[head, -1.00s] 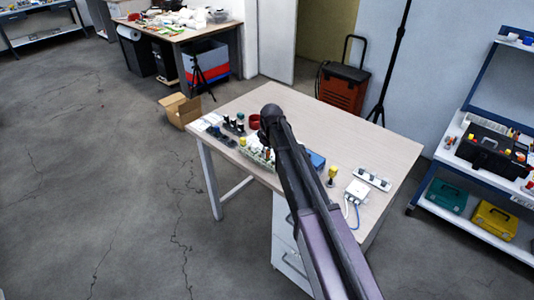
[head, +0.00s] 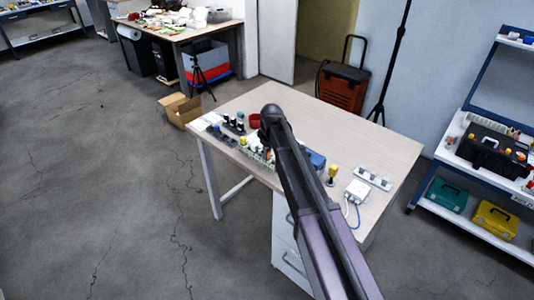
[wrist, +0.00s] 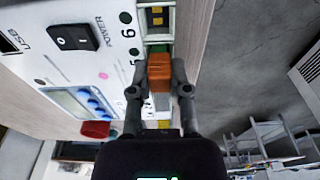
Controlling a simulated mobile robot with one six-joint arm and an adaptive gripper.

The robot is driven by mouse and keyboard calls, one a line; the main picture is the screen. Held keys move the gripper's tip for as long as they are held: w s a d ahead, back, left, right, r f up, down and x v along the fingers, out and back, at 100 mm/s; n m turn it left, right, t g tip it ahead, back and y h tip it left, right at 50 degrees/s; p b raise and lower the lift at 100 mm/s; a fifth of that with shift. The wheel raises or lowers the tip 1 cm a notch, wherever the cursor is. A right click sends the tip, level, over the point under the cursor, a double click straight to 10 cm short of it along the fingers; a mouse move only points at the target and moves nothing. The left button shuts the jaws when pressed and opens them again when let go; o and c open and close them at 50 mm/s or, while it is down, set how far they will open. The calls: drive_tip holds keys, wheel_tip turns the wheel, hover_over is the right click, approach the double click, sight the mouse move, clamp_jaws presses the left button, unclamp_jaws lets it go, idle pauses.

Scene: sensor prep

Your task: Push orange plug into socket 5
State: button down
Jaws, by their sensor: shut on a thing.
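In the wrist view the orange plug (wrist: 159,72) sits between the two dark fingers of my gripper (wrist: 160,88), which is shut on it. The plug is at the right edge of the white device panel (wrist: 75,65), in line with a row of sockets. A socket (wrist: 157,18) with yellowish contacts shows just above the plug, beside a printed digit that looks like 6 or 9. The digit beside the plug is partly covered by a finger. Socket 5 itself is hidden, so I cannot tell how deep the plug is. In the head view my arm hides most of the device.
The panel carries a black power switch (wrist: 75,37) and a display with blue knobs. In the head view a yellow-topped object (head: 332,174), a white box (head: 357,190) and a power strip (head: 373,179) stand right of my arm. The table's (head: 345,125) far right is clear.

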drive_tip(key=shift+f, duration=0.2)
idle(0.3)
drive_tip(key=c, duration=0.5)
unclamp_jaws()
drive_tip(key=shift+o, duration=0.8)
drive_tip(key=shift+r, duration=0.1)
drive_tip(key=shift+r+p, duration=3.4)
drive_tip(key=shift+r, duration=0.05)
